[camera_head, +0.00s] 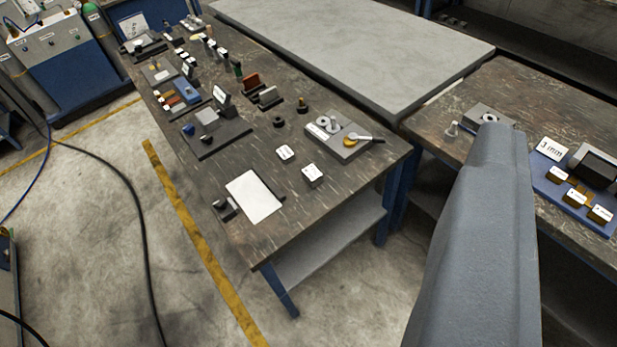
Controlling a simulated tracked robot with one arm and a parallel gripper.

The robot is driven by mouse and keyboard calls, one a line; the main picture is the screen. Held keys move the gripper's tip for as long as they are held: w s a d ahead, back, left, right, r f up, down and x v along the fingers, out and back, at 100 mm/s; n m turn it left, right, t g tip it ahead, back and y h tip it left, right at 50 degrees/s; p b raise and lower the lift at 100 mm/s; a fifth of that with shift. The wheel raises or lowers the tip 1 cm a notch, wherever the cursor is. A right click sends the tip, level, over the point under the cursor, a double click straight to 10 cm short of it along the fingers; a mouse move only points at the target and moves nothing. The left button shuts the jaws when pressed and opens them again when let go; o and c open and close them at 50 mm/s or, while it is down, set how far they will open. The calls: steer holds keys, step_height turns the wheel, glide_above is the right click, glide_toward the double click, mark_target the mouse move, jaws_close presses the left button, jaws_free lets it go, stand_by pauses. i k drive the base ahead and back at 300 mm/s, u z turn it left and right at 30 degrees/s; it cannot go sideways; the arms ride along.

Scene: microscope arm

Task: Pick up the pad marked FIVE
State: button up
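I cannot make out the word FIVE on anything. On the right bench, a blue tray (611,231) holds small brass-coloured pads with white tops: one at the left (557,174), one in the middle (575,197) and one at the right (600,213). Their markings are too small to read. Two small blocks with white labelled tops lie on the long dark bench, one farther (284,153) and one nearer (312,174); their labels are also unreadable. My gripper does not show. A large grey part of my arm covers the lower right and hides part of the right bench.
A grey slab table (370,40) stands behind.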

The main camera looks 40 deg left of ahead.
mark_target(314, 176)
steer(key=i, duration=0.95)
steer(key=z, duration=0.05)
